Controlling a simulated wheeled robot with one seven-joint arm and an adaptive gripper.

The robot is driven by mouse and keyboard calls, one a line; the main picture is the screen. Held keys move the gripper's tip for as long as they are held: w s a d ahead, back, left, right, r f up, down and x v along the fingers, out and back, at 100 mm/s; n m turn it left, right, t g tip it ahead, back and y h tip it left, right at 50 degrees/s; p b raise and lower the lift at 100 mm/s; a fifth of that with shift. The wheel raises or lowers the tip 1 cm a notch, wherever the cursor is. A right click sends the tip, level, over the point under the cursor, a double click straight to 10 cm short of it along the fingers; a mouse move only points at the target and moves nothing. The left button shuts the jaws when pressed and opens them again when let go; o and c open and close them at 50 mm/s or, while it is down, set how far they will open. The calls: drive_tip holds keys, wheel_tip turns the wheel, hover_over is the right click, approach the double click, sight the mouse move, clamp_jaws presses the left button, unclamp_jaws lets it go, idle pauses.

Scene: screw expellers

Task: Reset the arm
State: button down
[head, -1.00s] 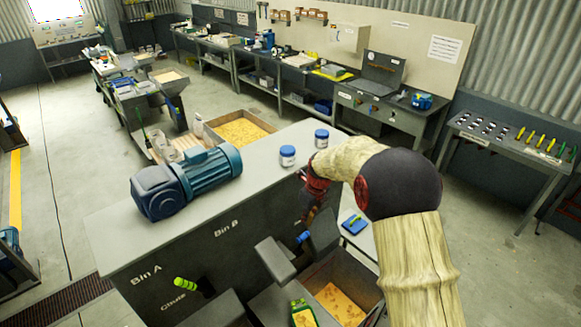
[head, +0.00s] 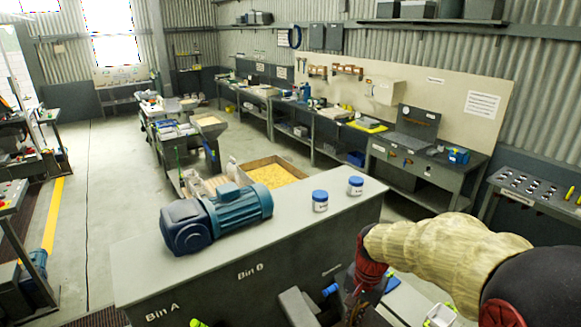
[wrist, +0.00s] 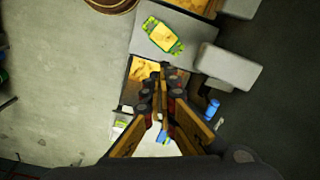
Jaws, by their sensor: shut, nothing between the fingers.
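My arm in its cream sleeve (head: 440,250) reaches in from the lower right of the head view. My gripper (wrist: 163,85) is shut and empty in the wrist view, with its orange-brown fingers together, pointing down above the chute area. In the head view, its dark red wrist (head: 370,270) hangs just right of the grey bin cabinet (head: 250,295), and its fingertips are hard to make out. Below it in the wrist view are a box of yellow material (wrist: 143,70) and a green-edged tray with yellow contents (wrist: 163,37). I cannot judge the exact height above them.
A blue motor (head: 215,215) and two blue-lidded jars (head: 320,201) (head: 355,186) stand on the cabinet top. Grey blocks (wrist: 230,67) and a blue item (wrist: 212,108) lie beside the gripper in the wrist view. Workbenches (head: 425,170) line the back wall; open floor lies left.

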drive_tip(key=s+d+f+n+t+b, duration=0.1)
drive_tip(key=s+n+t+b, duration=0.1)
drive_tip(key=s+b, duration=0.7)
drive_tip(key=s+d+f+n+t+b, duration=0.1)
drive_tip(key=s+f+n+t+b, duration=0.1)
drive_tip(key=s+n+b, duration=0.3)
drive_tip(key=s+t+b, duration=0.1)
drive_tip(key=s+b, duration=0.3)
drive_tip(key=s, duration=0.3)
drive_tip(key=shift+f+h+b, duration=0.25)
drive_tip(key=shift+h+b, duration=0.05)
drive_tip(key=shift+b, duration=0.05)
drive_tip(key=shift+d, duration=0.1)
